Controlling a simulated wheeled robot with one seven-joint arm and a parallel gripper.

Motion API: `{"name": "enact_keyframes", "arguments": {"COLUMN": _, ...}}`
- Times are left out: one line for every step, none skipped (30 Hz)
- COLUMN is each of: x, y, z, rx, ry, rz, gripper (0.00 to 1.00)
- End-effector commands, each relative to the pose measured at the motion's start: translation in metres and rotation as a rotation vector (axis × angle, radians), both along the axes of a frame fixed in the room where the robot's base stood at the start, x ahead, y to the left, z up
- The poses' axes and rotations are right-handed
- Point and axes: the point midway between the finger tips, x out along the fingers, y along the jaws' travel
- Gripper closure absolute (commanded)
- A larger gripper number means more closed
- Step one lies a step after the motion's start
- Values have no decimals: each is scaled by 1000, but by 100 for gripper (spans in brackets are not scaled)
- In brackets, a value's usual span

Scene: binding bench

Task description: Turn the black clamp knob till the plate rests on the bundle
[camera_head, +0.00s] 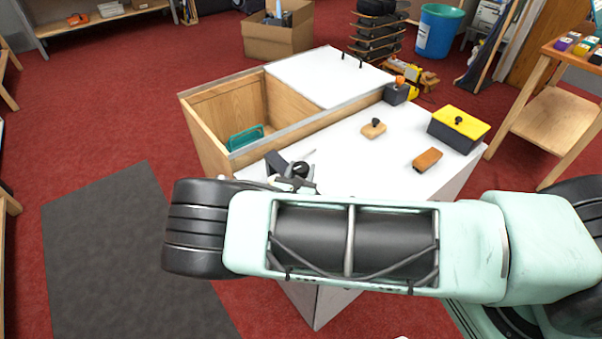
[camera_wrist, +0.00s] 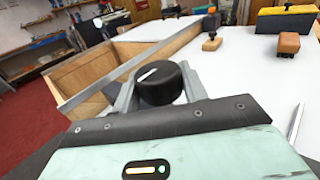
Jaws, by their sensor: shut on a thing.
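The black clamp knob (camera_wrist: 160,84) has a white pointer line on its top and fills the middle of the wrist view. My gripper (camera_wrist: 158,90) has one grey finger on each side of it and is shut on it. In the head view the knob (camera_head: 300,169) shows small and dark at the bench's near edge, just beyond my arm. The white line points up and to the right in the wrist view. The plate and the bundle cannot be made out; my gripper and arm cover that area.
The white bench top (camera_head: 345,160) holds a wooden-handled tool (camera_head: 373,129), a brown block (camera_head: 427,160), a black box with a yellow top (camera_head: 458,130) and a dark block with an orange top (camera_head: 397,91). An open wooden bin (camera_head: 222,108) with a green item inside lies left.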

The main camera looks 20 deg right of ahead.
Motion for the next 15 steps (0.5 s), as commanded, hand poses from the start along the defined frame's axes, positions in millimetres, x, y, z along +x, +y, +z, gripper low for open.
{"name": "enact_keyframes", "arguments": {"x": 0, "y": 1, "z": -5, "rx": 6, "ry": -4, "rz": -31, "gripper": 80}}
{"name": "enact_keyframes", "arguments": {"x": 0, "y": 1, "z": -5, "rx": 6, "ry": -3, "rz": -52, "gripper": 80}}
{"name": "enact_keyframes", "arguments": {"x": 1, "y": 2, "z": -5, "rx": 7, "ry": -3, "rz": -82, "gripper": 80}}
{"name": "enact_keyframes", "arguments": {"x": 1, "y": 1, "z": -6, "rx": 7, "ry": -3, "rz": -107, "gripper": 80}}
{"name": "enact_keyframes", "arguments": {"x": 1, "y": 1, "z": -6, "rx": 8, "ry": -4, "rz": -133, "gripper": 80}}
{"name": "enact_keyframes", "arguments": {"x": 1, "y": 1, "z": -6, "rx": 9, "ry": -5, "rz": -168, "gripper": 80}}
{"name": "enact_keyframes", "arguments": {"x": 1, "y": 1, "z": -7, "rx": 8, "ry": -5, "rz": -195, "gripper": 80}}
{"name": "enact_keyframes", "arguments": {"x": 1, "y": 2, "z": -7, "rx": 9, "ry": -6, "rz": -223, "gripper": 80}}
{"name": "enact_keyframes", "arguments": {"x": 1, "y": 1, "z": -7, "rx": 8, "ry": -4, "rz": -262, "gripper": 80}}
{"name": "enact_keyframes", "arguments": {"x": 1, "y": 1, "z": -7, "rx": 7, "ry": -5, "rz": -291, "gripper": 80}}
{"name": "enact_keyframes", "arguments": {"x": 1, "y": 1, "z": -7, "rx": 8, "ry": -5, "rz": -319, "gripper": 80}}
{"name": "enact_keyframes", "arguments": {"x": 1, "y": 1, "z": -7, "rx": 7, "ry": -5, "rz": -358, "gripper": 80}}
{"name": "enact_keyframes", "arguments": {"x": 1, "y": 1, "z": -7, "rx": 8, "ry": -5, "rz": -386, "gripper": 80}}
{"name": "enact_keyframes", "arguments": {"x": 1, "y": 1, "z": -6, "rx": 7, "ry": -5, "rz": -416, "gripper": 80}}
{"name": "enact_keyframes", "arguments": {"x": 1, "y": 1, "z": -6, "rx": 6, "ry": -6, "rz": -454, "gripper": 80}}
